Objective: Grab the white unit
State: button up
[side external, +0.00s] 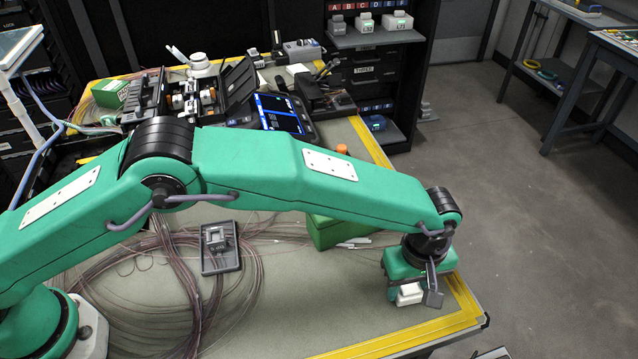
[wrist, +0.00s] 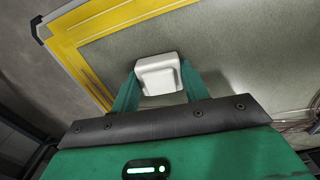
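The white unit (side external: 408,294) is a small block with rounded edges at the right front part of the table, below my gripper (side external: 409,291). In the wrist view the white unit (wrist: 159,74) lies between the two green fingers of my gripper (wrist: 159,80), with one finger close along each side. I cannot tell whether the fingers press on it or leave a thin gap. The lower part of the unit is hidden in the wrist view, and a finger partly covers it in the side view.
A yellow-striped table edge (side external: 395,340) runs close to the unit. A green box (side external: 335,232) stands left of my gripper. A grey tray (side external: 221,263) and loose fibre coils (side external: 130,290) lie further left. A splicer with a screen (side external: 280,112) stands at the back.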

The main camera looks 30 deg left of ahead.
aim_at(410, 286)
jog(key=shift+c, duration=1.3)
jog(key=shift+r, duration=0.1)
jog(key=shift+r, duration=0.45)
notch_tip(410, 286, up, 3)
jog(key=shift+r, duration=0.15)
jog(key=s+d+r, duration=0.2)
jog(key=s+r, duration=0.4)
jog(key=s, duration=0.5)
jog(key=shift+s+r, duration=0.25)
jog(key=shift+r, duration=0.1)
jog(key=shift+a, duration=0.1)
